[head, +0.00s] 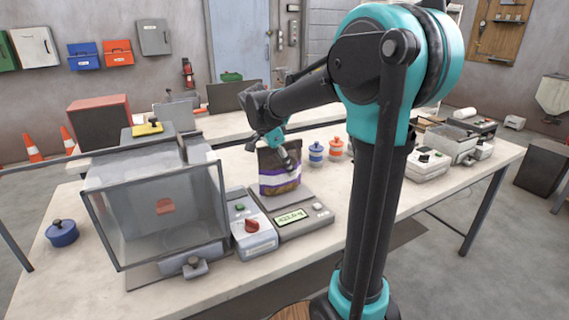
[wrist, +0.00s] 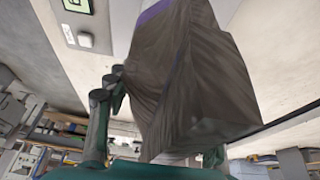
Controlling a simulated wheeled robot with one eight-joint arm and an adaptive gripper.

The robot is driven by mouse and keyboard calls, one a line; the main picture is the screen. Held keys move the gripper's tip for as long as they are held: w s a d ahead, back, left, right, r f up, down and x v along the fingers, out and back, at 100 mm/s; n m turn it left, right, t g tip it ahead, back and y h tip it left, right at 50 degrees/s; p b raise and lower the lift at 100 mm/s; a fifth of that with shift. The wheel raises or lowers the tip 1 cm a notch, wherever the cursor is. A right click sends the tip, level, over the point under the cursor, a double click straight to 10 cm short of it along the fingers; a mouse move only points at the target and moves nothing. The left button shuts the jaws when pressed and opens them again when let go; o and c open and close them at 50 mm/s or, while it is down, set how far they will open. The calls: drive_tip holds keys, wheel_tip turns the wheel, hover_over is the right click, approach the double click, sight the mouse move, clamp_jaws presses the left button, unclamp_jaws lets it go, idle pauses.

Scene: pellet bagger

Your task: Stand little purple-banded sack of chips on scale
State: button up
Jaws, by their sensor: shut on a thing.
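The little sack of chips (head: 281,172) is brown with a purple and white band, and stands roughly upright at the scale in the head view. My gripper (head: 276,140) is shut on the sack near its top. In the wrist view the sack (wrist: 195,85) fills the middle, its brown side creased beside a finger. The scale (head: 297,216) has a grey body with a lit green display and lies under and in front of the sack. Part of it shows at the top left of the wrist view (wrist: 88,22). I cannot tell whether the sack's base touches the plate.
A clear-fronted box machine (head: 165,215) and a control box with a red knob (head: 253,236) stand left of the scale. Blue (head: 316,154) and orange (head: 336,149) lidded jars stand behind it to the right. A blue pot (head: 62,232) sits at the table's left end.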

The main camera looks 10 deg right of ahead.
drive_tip(key=o, duration=1.8)
drive_tip(key=shift+c, duration=0.2)
drive_tip(key=shift+r, duration=0.1)
